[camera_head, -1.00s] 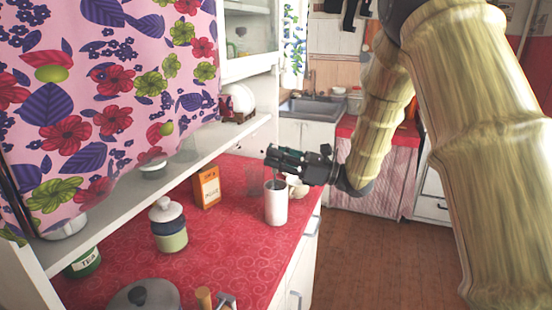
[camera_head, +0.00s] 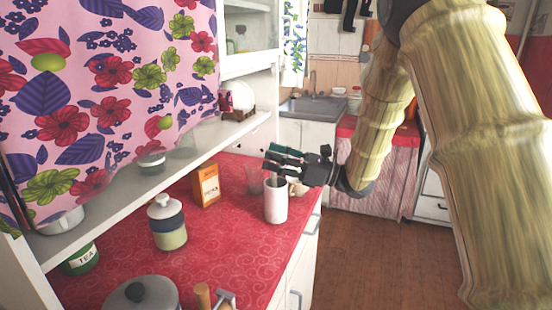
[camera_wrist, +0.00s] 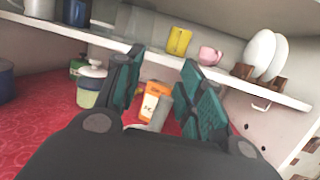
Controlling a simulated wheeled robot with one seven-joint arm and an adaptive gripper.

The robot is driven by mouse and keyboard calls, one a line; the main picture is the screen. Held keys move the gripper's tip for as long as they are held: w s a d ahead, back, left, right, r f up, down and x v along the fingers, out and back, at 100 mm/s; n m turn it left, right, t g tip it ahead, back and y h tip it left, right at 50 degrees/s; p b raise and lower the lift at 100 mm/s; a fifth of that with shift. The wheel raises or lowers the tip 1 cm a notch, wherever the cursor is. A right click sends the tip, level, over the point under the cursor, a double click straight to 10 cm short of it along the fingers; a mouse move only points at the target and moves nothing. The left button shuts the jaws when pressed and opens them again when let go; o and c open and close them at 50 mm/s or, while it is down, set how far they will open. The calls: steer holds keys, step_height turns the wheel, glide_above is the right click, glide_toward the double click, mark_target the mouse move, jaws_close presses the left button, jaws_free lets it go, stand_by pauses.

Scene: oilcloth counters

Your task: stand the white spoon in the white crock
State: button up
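The white crock (camera_head: 276,203) stands upright near the right edge of the red counter. My gripper (camera_head: 272,162) is just above the crock's mouth, reaching in from the right, with its dark green-black fingers pointing left. In the wrist view my gripper's two fingers (camera_wrist: 158,90) are spread apart. A pale grey shape shows low between them, and I cannot tell what it is. I cannot clearly make out the white spoon. A small greyish shape shows at the crock's mouth, too small to identify.
An orange box (camera_head: 206,187), a clear glass (camera_head: 253,179) and a lidded jar (camera_head: 167,224) stand left of the crock. A white cup (camera_head: 299,189) is partly hidden behind it. A shelf (camera_head: 150,187) overhangs the counter. A lidded pot (camera_head: 141,295) is at the front.

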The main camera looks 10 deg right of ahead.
steer(key=v, duration=1.2)
stand_by(0.3)
steer(key=shift+a+f, duration=0.1)
steer(key=shift+a, duration=0.05)
stand_by(0.3)
